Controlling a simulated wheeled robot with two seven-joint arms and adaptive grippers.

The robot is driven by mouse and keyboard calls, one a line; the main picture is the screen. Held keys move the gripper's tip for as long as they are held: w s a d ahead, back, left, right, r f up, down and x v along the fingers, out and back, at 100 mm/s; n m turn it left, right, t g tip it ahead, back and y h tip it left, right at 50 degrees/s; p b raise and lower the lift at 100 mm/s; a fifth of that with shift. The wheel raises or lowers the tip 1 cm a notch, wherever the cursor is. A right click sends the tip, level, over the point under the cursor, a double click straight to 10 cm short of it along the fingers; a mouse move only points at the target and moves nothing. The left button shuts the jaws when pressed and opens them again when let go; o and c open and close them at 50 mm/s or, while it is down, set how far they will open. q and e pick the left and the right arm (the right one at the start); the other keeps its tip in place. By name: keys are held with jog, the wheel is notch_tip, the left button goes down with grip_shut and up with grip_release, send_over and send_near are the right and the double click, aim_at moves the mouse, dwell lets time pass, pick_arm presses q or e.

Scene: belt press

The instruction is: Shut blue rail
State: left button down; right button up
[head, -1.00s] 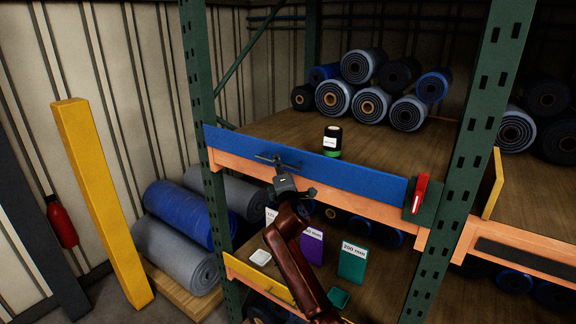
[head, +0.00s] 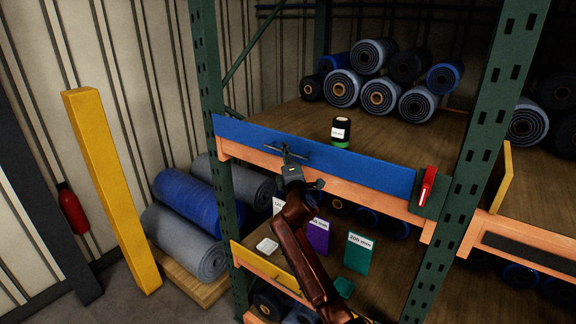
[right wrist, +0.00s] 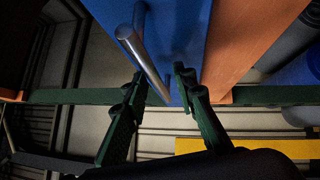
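The blue rail (head: 365,175) runs along the front edge of the upper shelf, above an orange beam. Its right end is beside a green plate with a red latch handle (head: 427,185). A metal bar handle (head: 303,146) is on the rail's face, left of its middle; it also shows in the right wrist view (right wrist: 143,50). My right gripper (right wrist: 160,78) is open, with its two fingers apart around the lower part of the bar. Whether the fingers touch the bar cannot be told. In the head view my right gripper (head: 288,160) partly hides the handle. My left gripper is not in view.
Green rack posts (head: 213,90) stand on both sides of the bay. A black and green jar (head: 341,132) stands behind the rail, with rolls (head: 342,86) farther back. A yellow rail (head: 270,264) and coloured cards (head: 360,253) are below. A yellow post (head: 110,190) stands left.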

jog(key=v, duration=1.1)
jog(key=shift+s, duration=0.2)
jog(key=shift+a, duration=0.1)
